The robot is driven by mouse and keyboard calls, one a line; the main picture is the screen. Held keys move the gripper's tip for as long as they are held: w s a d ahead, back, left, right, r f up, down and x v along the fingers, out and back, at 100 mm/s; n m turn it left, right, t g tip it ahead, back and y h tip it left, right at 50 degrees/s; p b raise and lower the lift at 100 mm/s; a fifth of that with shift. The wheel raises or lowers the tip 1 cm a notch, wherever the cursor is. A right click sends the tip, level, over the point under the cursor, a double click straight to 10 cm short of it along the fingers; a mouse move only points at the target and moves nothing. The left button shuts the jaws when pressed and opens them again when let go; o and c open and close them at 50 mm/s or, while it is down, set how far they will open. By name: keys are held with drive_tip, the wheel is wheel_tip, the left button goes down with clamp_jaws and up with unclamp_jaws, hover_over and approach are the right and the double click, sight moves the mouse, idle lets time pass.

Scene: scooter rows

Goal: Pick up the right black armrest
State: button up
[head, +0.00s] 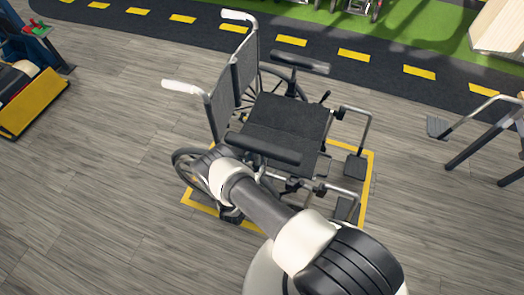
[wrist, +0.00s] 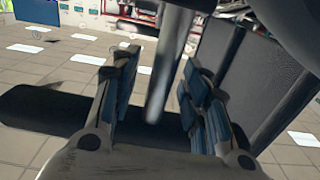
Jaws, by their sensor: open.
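The wheelchair (head: 285,118) stands facing right in the head view. Its right black armrest (head: 262,148) is the nearer one, a long dark pad beside the seat. The other armrest (head: 300,62) is on the far side. My arm reaches to the near rear wheel, just below the near armrest's rear end; my fingers are hard to make out there. In the wrist view my gripper (wrist: 158,62) is open. A long dark pad, seemingly the near armrest (wrist: 45,106), lies across behind the fingers. A blurred grey tube (wrist: 165,75) passes between them; contact cannot be told.
White-gripped push handles (head: 185,88) rise at the wheelchair's back. A yellow floor outline (head: 368,185) surrounds it. A yellow-and-black unit (head: 35,100) stands at left, and a metal frame (head: 495,130) at right. The grey floor at lower left is clear.

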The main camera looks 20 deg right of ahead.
drive_tip(key=shift+w, duration=0.1)
clamp_jaws()
idle(0.5)
